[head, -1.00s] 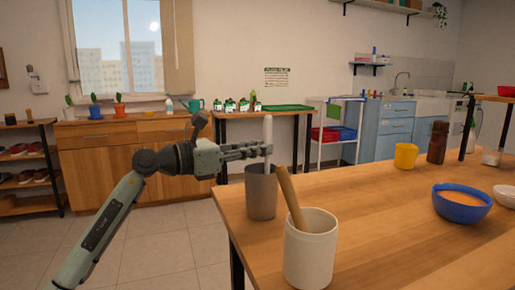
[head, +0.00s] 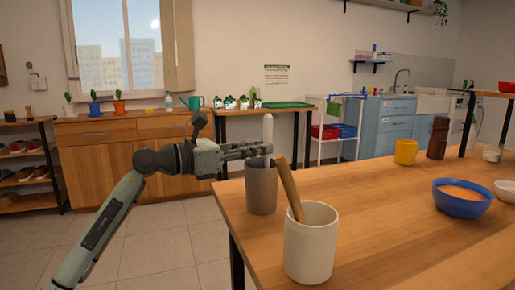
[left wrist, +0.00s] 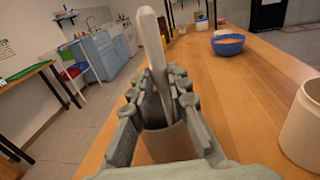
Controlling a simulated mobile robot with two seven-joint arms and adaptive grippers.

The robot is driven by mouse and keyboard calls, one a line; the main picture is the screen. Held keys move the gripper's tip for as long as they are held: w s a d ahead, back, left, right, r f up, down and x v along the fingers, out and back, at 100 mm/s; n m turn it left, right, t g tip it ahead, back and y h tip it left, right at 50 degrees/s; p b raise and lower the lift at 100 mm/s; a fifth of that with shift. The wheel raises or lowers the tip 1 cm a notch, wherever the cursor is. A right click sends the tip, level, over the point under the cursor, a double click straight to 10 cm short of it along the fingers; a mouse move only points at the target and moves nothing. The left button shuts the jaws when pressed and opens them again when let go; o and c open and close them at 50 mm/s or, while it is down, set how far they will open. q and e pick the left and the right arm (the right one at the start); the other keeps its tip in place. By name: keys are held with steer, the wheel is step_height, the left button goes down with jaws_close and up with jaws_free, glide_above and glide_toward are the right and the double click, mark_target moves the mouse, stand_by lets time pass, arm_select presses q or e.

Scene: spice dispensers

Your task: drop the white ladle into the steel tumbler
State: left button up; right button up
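The white ladle (head: 267,130) stands nearly upright, its lower part inside the grey steel tumbler (head: 262,190) near the table's left end. In the left wrist view the ladle (left wrist: 152,45) leans slightly, and its lower end goes down into the tumbler (left wrist: 168,146). My left gripper (head: 262,150) is just above the tumbler's rim, with its fingers on either side of the ladle. In the left wrist view the fingers (left wrist: 161,88) look parted, with a gap beside the ladle. The ladle's bottom is hidden in the tumbler. My right gripper is not in view.
A cream crock (head: 310,250) with a wooden stick (head: 291,190) stands close to the tumbler, to its front right. A blue bowl (head: 461,203), a yellow cup (head: 406,152) and a brown grinder (head: 438,138) stand farther right. The middle of the wooden table (head: 385,210) is clear.

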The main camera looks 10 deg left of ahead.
arm_select(q)
steer(key=o, duration=0.5)
steer(key=shift+o, duration=0.2)
steer(key=shift+a, duration=0.1)
